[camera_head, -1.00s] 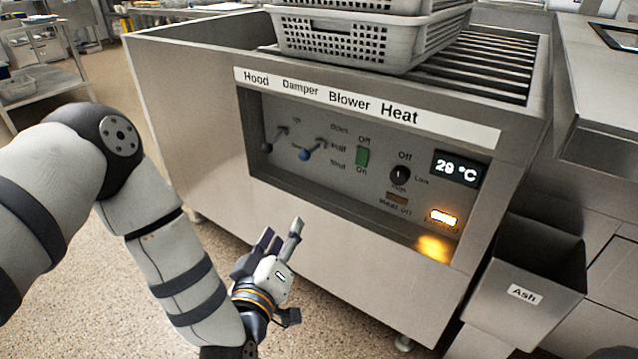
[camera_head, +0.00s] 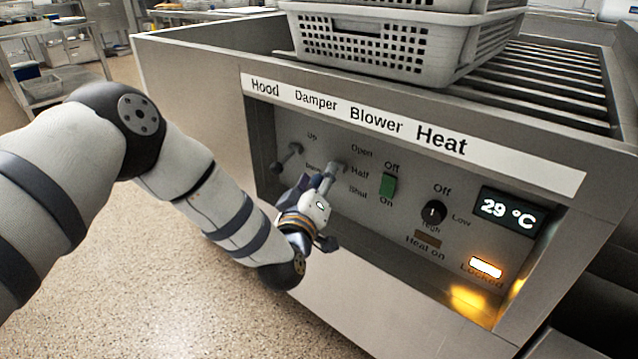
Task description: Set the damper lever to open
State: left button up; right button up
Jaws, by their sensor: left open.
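The damper lever (camera_head: 342,167) sits on the recessed control panel under the Damper label, beside the marks Open, Half and Shut. Its pivot end shows, but its blue knob is hidden by my left gripper. I cannot tell which mark the lever is at. My left gripper (camera_head: 318,179) is open, with its fingers at the damper lever's knob. Whether they touch it is unclear. My right gripper is not in view.
The hood lever (camera_head: 291,157) is close by on the left. The green blower switch (camera_head: 388,186) and black heat knob (camera_head: 433,212) are to the right. An amber Locked lamp (camera_head: 485,267) is lit, and the display (camera_head: 508,210) reads 29 °C. Perforated baskets (camera_head: 385,50) sit on top.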

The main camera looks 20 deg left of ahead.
pick_arm(q)
jog(key=shift+w, duration=0.1)
jog(key=shift+c, duration=0.6)
grip_shut()
jog(key=shift+r, duration=0.1)
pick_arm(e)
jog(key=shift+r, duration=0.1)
pick_arm(q)
jog(key=shift+r+g+p, duration=0.3)
jog(key=shift+r+p, duration=0.05)
jog(key=shift+p, duration=0.5)
notch_tip(320, 180, up, 2)
jog(key=m+g+p, duration=0.1)
jog(key=g+p, duration=0.2)
jog(key=p, duration=0.3)
jog(key=shift+w+d+m, duration=0.1)
jog(key=shift+m, duration=0.2)
jog(key=shift+w+r+g+p, duration=0.15)
jog(key=shift+g+p, duration=0.55)
jog(key=shift+p, duration=0.35)
jog(key=shift+m+g+p, duration=0.3)
jog(key=shift+m+p, duration=0.1)
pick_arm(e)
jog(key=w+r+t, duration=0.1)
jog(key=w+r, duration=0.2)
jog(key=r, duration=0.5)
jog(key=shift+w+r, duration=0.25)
pick_arm(q)
jog(key=shift+d, duration=0.1)
